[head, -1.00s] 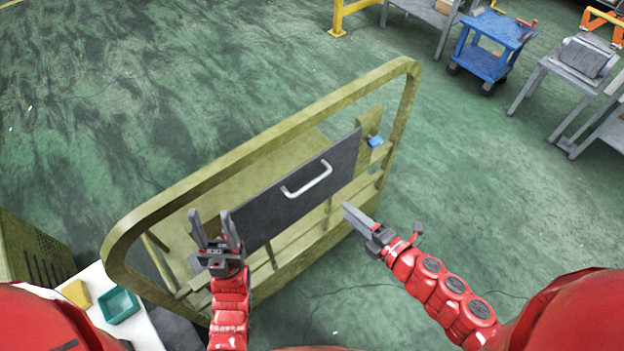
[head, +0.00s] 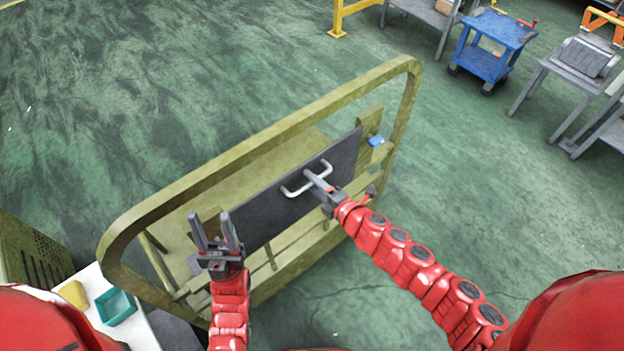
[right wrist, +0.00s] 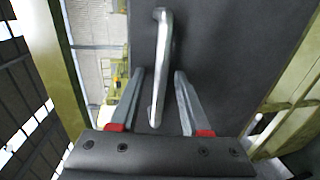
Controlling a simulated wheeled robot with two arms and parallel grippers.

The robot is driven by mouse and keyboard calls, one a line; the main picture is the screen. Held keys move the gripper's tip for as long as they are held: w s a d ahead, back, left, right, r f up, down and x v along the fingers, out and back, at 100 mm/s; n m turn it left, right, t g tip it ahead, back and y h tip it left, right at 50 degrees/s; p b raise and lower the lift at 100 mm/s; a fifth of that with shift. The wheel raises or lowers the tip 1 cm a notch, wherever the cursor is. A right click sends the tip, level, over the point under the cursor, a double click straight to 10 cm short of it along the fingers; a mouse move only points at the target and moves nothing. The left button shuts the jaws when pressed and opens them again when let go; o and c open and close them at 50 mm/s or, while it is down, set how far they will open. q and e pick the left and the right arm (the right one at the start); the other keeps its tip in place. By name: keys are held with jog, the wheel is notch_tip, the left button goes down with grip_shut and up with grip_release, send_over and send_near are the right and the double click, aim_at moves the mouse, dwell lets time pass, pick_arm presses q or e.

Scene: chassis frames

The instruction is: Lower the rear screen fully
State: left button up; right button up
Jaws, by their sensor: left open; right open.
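The rear screen (head: 284,212) is a dark grey panel set in an olive-green chassis frame (head: 262,142). It has a pale metal handle (head: 289,192) on its face. My right gripper (head: 316,177) is at the handle with its jaws open. In the right wrist view the handle (right wrist: 160,60) runs between the two open fingers (right wrist: 157,98), and no finger visibly presses on it. My left gripper (head: 215,225) is open and empty, pointing up near the left end of the screen. Part of the handle is hidden by my right gripper in the head view.
A blue latch-like piece (head: 376,141) sits on the frame right of the screen. A white table with a teal tray (head: 116,307) and a yellow block (head: 74,293) stands at the lower left. A blue cart (head: 489,45) is at the back right.

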jog(key=shift+w+a+f, duration=0.1)
jog(key=shift+w+a, duration=0.05)
grip_shut()
dwell(1.4)
